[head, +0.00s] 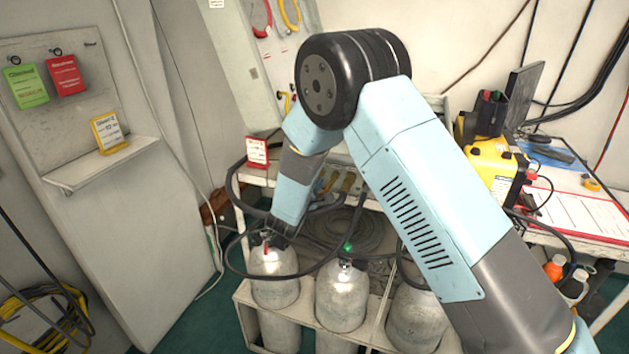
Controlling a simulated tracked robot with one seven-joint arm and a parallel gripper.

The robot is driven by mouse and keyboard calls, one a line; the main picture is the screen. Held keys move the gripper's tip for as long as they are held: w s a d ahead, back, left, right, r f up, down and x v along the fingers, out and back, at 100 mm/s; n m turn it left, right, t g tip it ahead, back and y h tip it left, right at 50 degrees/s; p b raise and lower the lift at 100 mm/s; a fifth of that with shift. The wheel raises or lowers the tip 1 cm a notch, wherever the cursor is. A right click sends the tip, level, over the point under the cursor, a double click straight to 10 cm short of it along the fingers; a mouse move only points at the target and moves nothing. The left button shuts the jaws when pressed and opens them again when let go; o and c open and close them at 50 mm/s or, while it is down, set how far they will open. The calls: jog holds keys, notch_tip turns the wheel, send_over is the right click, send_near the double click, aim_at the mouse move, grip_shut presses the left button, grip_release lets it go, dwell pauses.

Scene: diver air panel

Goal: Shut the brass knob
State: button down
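My arm reaches down from the right, and my gripper (272,238) is at the top of the left grey cylinder (275,287). The fingers are small, dark and crowded by the cylinder valve and hose, so I cannot tell whether they are open or shut. A small red part (267,249) shows beside them. I cannot make out a brass knob for certain. The middle cylinder (342,297) has a green knob (347,247) on its valve. The right cylinder (413,318) has its top partly hidden by my arm. Small brass-coloured fittings (325,182) show on the panel behind my forearm.
The cylinders stand in a pale rack (247,297). Black hoses (240,268) loop around their tops. A red card (257,150) stands on the panel bench. At right, a desk holds a yellow device (492,165). Green floor is clear left of the rack.

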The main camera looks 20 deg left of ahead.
jog(key=shift+d+f, duration=0.1)
jog(key=shift+f, duration=0.1)
jog(key=c, duration=1.4)
grip_release()
jog(key=shift+o, duration=1.1)
jog(key=shift+r, duration=0.1)
jog(key=s+a, duration=0.1)
jog(key=s, duration=1.2)
jog(key=shift+s, duration=0.4)
jog(key=shift+a, duration=0.1)
